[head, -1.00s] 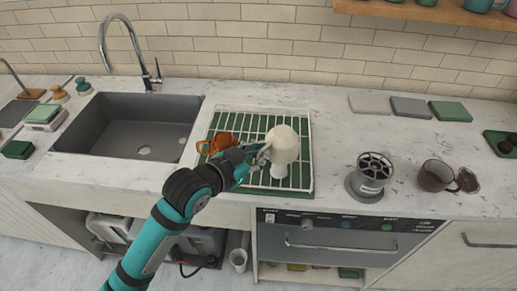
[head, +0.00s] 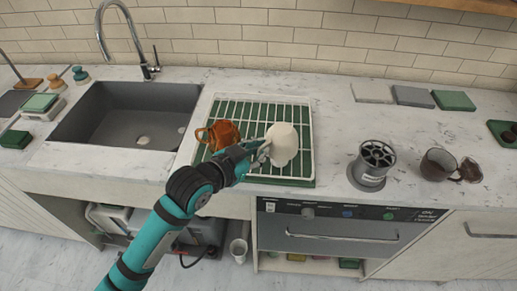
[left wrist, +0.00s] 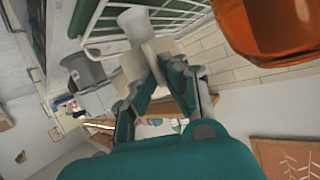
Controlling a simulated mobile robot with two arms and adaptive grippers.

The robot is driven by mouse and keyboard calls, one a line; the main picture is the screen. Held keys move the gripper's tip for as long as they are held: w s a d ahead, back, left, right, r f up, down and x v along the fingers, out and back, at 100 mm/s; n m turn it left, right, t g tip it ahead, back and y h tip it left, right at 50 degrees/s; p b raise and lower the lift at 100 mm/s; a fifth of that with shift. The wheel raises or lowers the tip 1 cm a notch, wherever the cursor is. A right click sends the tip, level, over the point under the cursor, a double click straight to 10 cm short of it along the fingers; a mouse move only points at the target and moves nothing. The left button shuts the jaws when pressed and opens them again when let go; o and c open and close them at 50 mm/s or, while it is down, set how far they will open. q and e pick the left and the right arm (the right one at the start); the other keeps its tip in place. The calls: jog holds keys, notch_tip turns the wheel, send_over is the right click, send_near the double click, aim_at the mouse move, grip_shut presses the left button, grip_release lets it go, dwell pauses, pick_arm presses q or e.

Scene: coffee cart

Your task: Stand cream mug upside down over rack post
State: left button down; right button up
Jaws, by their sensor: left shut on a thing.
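The cream mug (head: 283,138) is over the right part of the white wire rack (head: 309,112), which stands on a green tray on the counter. The mug looks upside down, with a narrower pale part showing below it; whether that is the rack post is hard to tell. My left gripper (head: 263,151) is shut on the mug's left side, seemingly at the handle. In the left wrist view the finger tips (left wrist: 168,72) are close together against pale shapes, with mug and post hard to separate. My right gripper is not in view.
An orange-brown mug (head: 222,133) stands on the rack just left of the gripper; it looms at the upper right of the left wrist view (left wrist: 275,25). The sink (head: 90,130) is left. A grey slotted holder (head: 373,163) and a dark glass cup (head: 437,165) stand right.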

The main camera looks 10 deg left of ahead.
pick_arm(q)
jog(key=shift+f, duration=0.2)
jog(key=c, duration=1.4)
grip_release()
jog(key=shift+o, duration=0.2)
jog(key=shift+f, duration=0.1)
